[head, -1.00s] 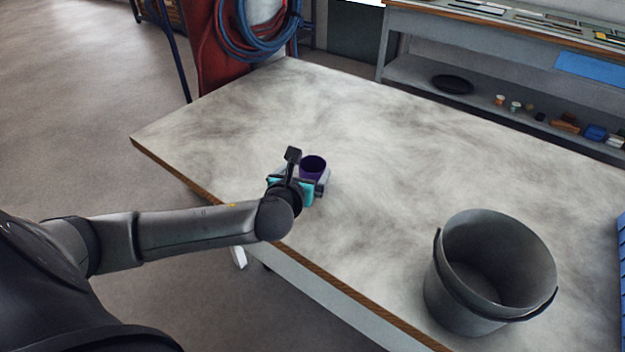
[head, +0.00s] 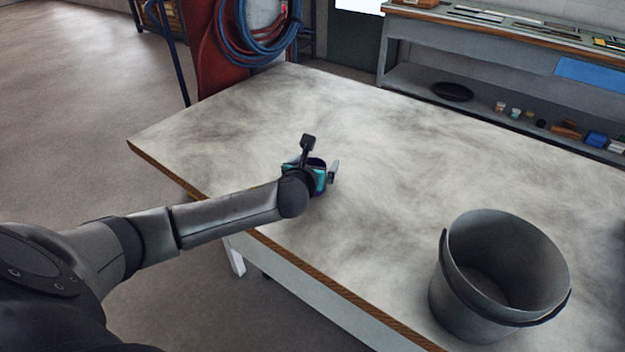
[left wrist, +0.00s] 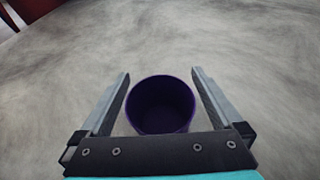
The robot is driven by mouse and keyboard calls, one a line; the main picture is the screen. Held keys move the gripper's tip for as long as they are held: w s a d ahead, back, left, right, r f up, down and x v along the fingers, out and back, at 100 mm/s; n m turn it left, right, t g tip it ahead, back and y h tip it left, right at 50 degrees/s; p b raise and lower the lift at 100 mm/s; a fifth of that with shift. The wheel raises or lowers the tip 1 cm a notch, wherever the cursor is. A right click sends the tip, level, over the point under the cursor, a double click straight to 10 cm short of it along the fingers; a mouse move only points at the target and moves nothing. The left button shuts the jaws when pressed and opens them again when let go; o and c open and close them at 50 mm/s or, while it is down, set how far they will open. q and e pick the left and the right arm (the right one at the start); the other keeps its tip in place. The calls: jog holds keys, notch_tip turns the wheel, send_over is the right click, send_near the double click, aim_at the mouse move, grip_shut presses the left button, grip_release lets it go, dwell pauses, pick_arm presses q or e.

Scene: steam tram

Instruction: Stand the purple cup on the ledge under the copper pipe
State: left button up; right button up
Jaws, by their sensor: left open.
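The purple cup (left wrist: 160,104) stands upright on the table, its open mouth facing up, in the left wrist view. It sits between the two fingers of my left gripper (left wrist: 160,90), with a gap on each side. In the head view my left gripper (head: 328,172) is at the cup, which is mostly hidden behind it; only a bit of the dark rim (head: 316,162) shows. My left gripper is open around the cup. My right gripper is not in view. I see no copper pipe and no ledge under one.
A grey bucket (head: 457,313) stands on the mottled grey table (head: 400,150) at the right. The table around the cup is clear. A workbench with a shelf (head: 415,82) holding small items stands behind. A red stand with coiled hoses (head: 208,55) is beyond the table's far left.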

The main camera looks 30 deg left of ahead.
pick_arm(q)
jog(key=shift+c, duration=0.4)
jog(key=c, duration=1.2)
jog(key=shift+r, duration=0.15)
jog(key=shift+c, duration=1.1)
